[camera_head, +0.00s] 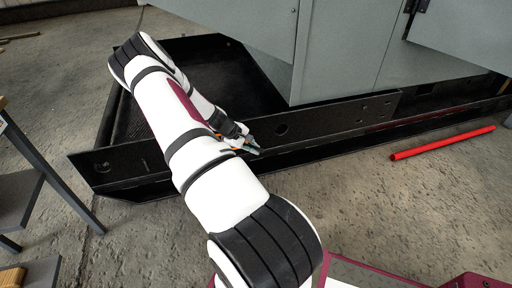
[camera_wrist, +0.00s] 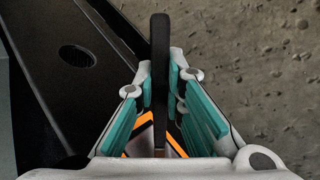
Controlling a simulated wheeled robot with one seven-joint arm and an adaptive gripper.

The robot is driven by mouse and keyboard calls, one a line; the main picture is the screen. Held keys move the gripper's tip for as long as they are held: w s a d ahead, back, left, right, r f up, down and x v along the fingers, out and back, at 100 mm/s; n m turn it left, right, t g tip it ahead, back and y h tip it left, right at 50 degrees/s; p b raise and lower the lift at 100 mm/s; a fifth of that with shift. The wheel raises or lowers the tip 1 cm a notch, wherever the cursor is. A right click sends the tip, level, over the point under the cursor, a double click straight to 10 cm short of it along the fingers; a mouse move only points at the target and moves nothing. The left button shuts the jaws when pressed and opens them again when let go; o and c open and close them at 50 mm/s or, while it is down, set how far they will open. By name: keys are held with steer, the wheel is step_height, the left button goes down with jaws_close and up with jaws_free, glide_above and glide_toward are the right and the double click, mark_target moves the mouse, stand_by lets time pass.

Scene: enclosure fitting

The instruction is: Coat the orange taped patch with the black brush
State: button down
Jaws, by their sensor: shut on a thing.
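My gripper (camera_wrist: 161,82) is shut on the black brush (camera_wrist: 160,50), with its teal finger pads on either side. In the wrist view the brush shows as a long dark bar; its bristles cannot be made out. Orange tape lines (camera_wrist: 143,121) of the taped patch show below and between the fingers, partly hidden by them and the brush. In the head view my gripper (camera_head: 251,147) is low at the black rail, and a small bit of orange shows beside it. I cannot tell whether the brush touches the patch.
The black rail (camera_head: 330,122) with round holes runs along the base of a grey cabinet (camera_head: 345,45). A red bar (camera_head: 442,142) lies on the concrete floor to the right. A grey-legged table (camera_head: 50,175) stands at the left. The floor in front is open.

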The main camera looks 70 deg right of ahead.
steer(key=w+a, duration=0.2)
steer(key=shift+w+a, duration=0.25)
steer(key=shift+w, duration=0.15)
stand_by(0.5)
steer(key=s+a, duration=0.4)
steer(key=shift+a+p, duration=0.3)
steer(key=shift+p, duration=0.1)
stand_by(0.4)
steer(key=shift+s+a, duration=0.95)
steer(key=shift+a, duration=0.2)
